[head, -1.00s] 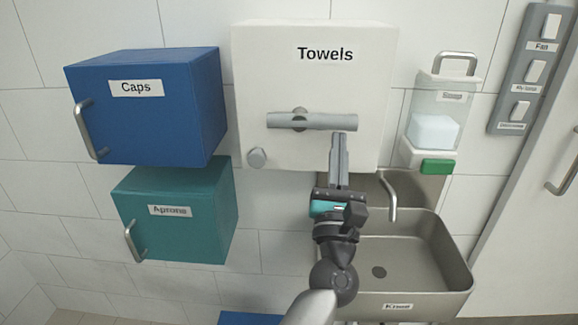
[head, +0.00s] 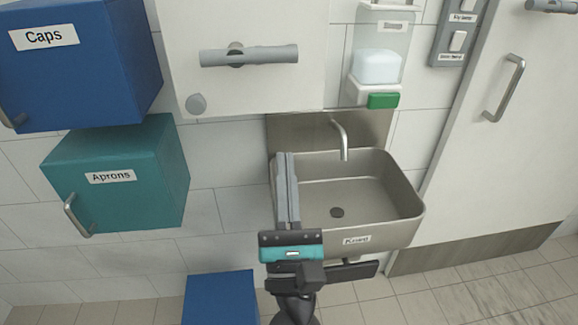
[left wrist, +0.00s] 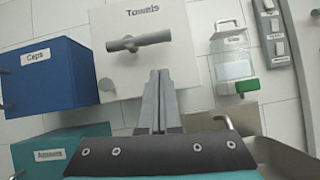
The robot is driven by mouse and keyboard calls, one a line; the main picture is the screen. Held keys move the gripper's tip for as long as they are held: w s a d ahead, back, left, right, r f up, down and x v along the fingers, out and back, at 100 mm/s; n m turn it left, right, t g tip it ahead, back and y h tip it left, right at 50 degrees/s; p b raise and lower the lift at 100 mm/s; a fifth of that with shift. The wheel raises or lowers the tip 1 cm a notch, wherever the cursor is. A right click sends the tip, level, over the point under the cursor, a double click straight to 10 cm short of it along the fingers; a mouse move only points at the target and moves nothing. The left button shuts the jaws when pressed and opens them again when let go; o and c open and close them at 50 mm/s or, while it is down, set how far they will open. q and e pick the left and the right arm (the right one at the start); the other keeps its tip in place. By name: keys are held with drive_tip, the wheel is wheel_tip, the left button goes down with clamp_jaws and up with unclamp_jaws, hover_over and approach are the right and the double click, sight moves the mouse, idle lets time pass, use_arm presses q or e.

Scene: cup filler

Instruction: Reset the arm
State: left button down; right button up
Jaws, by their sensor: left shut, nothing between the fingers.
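My left gripper (head: 287,156) is shut and empty. In the head view its fingers point up, in front of the left edge of the steel sink (head: 400,203). In the left wrist view the shut fingers (left wrist: 159,76) point up toward the white towels box (left wrist: 165,20) with its grey bar handle (left wrist: 139,42). The fingers look clear of the handle. The towels box (head: 300,85) also shows in the head view, its top cut off. My right gripper is not in view.
A blue caps box (head: 100,75) and a teal aprons box (head: 135,185) hang at the left. A soap dispenser (head: 383,99) is above the sink. A switch panel (head: 455,40) and a door (head: 515,140) are at the right. A blue object (head: 220,298) is low down.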

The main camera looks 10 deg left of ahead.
use_arm(q)
drive_tip(key=d+f+m+g+h, duration=0.2)
drive_tip(key=f+m+g+h, duration=0.25)
drive_tip(key=f+m, duration=0.85)
drive_tip(key=d+f+m+g+h, duration=0.2)
drive_tip(key=f+m+g+h, duration=0.25)
drive_tip(key=f+m, duration=0.95)
drive_tip(key=s+a+f+m+g, duration=0.15)
drive_tip(key=s+f, duration=0.25)
drive_tip(key=f, duration=0.6)
drive_tip(key=s+a+f+m+g, duration=0.1)
drive_tip(key=s+a+f+g, duration=0.25)
drive_tip(key=f, duration=0.65)
drive_tip(key=s+a+f+m+g+y, duration=0.1)
drive_tip(key=s+a+f+m+g, duration=0.2)
drive_tip(key=s, duration=0.6)
drive_tip(key=s+a+f+m+g+y, duration=0.1)
drive_tip(key=s+a+f+m+g, duration=0.2)
drive_tip(key=s+f, duration=0.4)
drive_tip(key=s+a+f+m+g+y, duration=0.1)
drive_tip(key=s+a+f+m+g, duration=0.2)
drive_tip(key=s, duration=0.8)
wheel_tip(320, 180, down, 3)
drive_tip(key=a+m, duration=0.1)
drive_tip(key=a, duration=0.2)
drive_tip(key=shift+s+r+y, duration=0.2)
drive_tip(key=shift+s+y, duration=0.2)
drive_tip(key=shift+w+d, duration=0.1)
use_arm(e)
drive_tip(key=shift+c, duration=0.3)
